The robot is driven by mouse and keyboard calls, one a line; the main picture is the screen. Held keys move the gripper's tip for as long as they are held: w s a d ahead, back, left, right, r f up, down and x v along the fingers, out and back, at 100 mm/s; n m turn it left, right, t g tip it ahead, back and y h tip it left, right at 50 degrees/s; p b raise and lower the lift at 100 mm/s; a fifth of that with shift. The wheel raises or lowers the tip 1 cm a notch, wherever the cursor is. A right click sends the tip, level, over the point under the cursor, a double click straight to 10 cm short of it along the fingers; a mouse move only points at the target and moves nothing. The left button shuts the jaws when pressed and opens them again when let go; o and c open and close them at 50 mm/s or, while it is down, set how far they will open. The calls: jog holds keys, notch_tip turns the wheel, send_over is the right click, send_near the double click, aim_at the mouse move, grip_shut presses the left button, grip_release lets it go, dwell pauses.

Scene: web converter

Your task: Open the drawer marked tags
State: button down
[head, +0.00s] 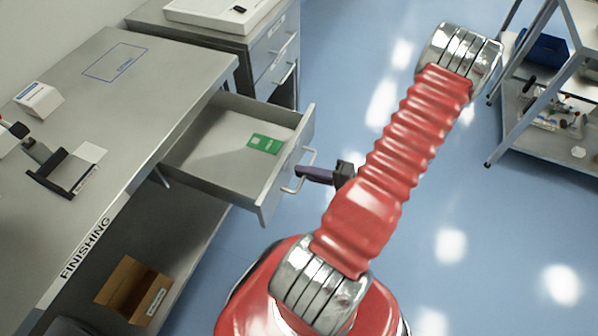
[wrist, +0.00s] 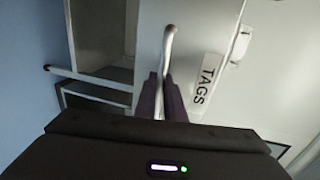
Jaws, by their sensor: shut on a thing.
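The drawer (head: 285,185) under the finishing bench stands pulled well out, with its inside showing. A green packet (head: 264,143) lies on its floor. In the wrist view the drawer front (wrist: 205,40) carries a label that reads TAGS (wrist: 206,79). The metal bar handle (head: 301,172) also shows in the wrist view (wrist: 168,50). My gripper (head: 302,171) is at the handle, and its dark purple fingers (wrist: 163,98) are shut on the bar.
The bench top marked FINISHING (head: 125,140) holds a white box (head: 39,98) and a dark device (head: 65,170). A brown carton (head: 133,289) sits on the shelf below. Another drawer cabinet (head: 265,55) stands behind. A shelf rack (head: 550,120) is at right; blue floor between is clear.

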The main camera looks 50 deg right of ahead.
jog(key=shift+d+f, duration=0.15)
jog(key=c, duration=1.8)
grip_release()
jog(key=shift+c, duration=0.2)
jog(key=shift+s, duration=0.1)
jog(key=v, duration=1.3)
jog(key=shift+s, duration=0.3)
